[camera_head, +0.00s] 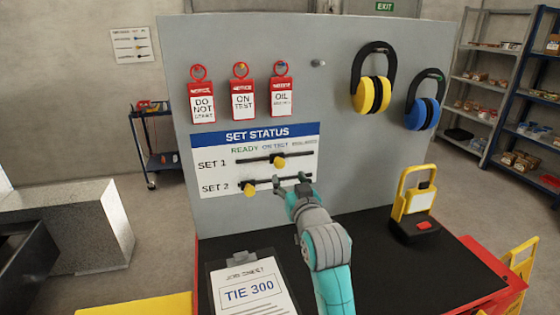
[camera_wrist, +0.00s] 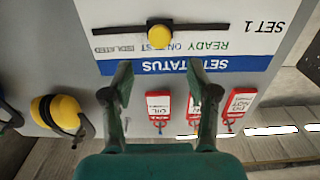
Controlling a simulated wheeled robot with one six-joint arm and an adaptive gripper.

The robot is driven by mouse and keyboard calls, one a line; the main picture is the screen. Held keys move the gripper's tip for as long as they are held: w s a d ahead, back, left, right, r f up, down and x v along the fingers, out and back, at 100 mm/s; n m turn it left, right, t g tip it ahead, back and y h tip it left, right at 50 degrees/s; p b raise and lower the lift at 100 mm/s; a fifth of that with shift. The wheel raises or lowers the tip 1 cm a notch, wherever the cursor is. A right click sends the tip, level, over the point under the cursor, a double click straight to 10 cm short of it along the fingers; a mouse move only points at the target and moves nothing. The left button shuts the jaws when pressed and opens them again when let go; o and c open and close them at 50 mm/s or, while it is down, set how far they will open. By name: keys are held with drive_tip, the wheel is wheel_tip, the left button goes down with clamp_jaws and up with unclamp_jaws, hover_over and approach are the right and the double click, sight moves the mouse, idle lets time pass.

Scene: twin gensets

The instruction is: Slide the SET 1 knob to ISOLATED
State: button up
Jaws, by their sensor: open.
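The SET STATUS board (camera_head: 225,180) is a white panel with a blue header on the grey upright. The yellow SET 1 knob (camera_head: 278,161) sits on its dark rail in line with ON TEST; the ISOLATED label is right of it. In the wrist view, upside down, the SET 1 knob (camera_wrist: 159,38) is straight beyond my fingertips and ISOLATED (camera_wrist: 112,50) is to its left. The yellow SET 2 knob (camera_head: 250,189) is at the left, below READY. My gripper (camera_head: 290,181) is open and empty near the SET 2 rail, below the SET 1 knob; its fingers (camera_wrist: 157,82) appear apart from the knob.
Red notice tags (camera_head: 242,100) hang above the board. Yellow ear defenders (camera_head: 372,94) and blue ones (camera_head: 422,110) hang at the right.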

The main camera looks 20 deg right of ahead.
sight(280, 164)
drive_tip(key=w, duration=1)
drive_tip(key=shift+w, duration=0.25)
clamp_jaws()
